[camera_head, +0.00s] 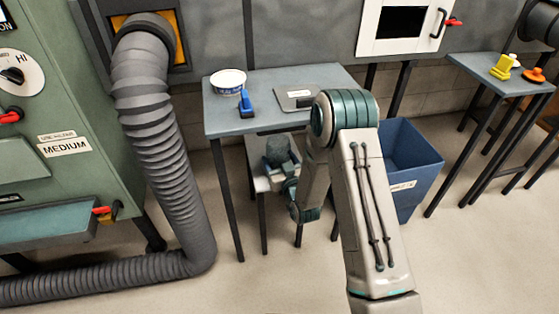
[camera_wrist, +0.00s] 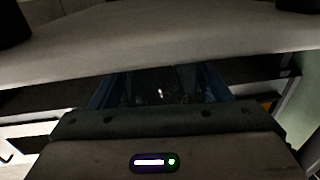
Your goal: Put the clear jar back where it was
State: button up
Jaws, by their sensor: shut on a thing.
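My gripper (camera_wrist: 159,86) shows in the wrist view with a blue finger at each side. It is shut on a dim, see-through thing with a small bright glint, which I take to be the clear jar (camera_wrist: 160,95); its outline is hard to make out. In the head view my gripper (camera_head: 281,158) is low, below the blue-grey table's top and over a small low pale stand (camera_head: 260,183). The jar cannot be made out there. Whether it touches the stand is not clear.
The blue-grey table (camera_head: 270,77) holds a white tub (camera_head: 228,80), a blue brush (camera_head: 246,103) and a grey board (camera_head: 298,98). A blue bin (camera_head: 412,160) stands right of my arm. A thick grey hose (camera_head: 160,120) runs at left. A side table (camera_head: 480,73) holds a yellow item (camera_head: 503,67).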

jog(key=o, duration=1)
jog(key=shift+r+p, duration=0.15)
jog(key=shift+p, duration=0.2)
jog(key=p+v, duration=0.1)
jog(key=v, duration=1.1)
jog(key=d+r+m+g+h, duration=0.1)
jog(key=d+r+g+h, duration=0.4)
jog(key=d+r+g, duration=0.25)
jog(key=s+d+r+m+g, duration=0.1)
jog(key=s+d+r+g, duration=0.1)
jog(key=s, duration=0.5)
jog(key=s+d+r+m+g+h, duration=0.1)
jog(key=s+r+g, duration=0.2)
jog(key=s, duration=0.5)
jog(key=s+d+r+m+g, duration=0.1)
jog(key=s+d+r+g, duration=0.1)
jog(key=s+r, duration=0.3)
jog(key=shift+s+d+r+g+h, duration=0.1)
jog(key=shift+s+d+g+h, duration=0.15)
jog(key=shift+s, duration=0.35)
jog(key=shift+s+d+g+h, duration=0.15)
jog(key=shift+s+g, duration=0.15)
jog(key=shift+s, duration=0.3)
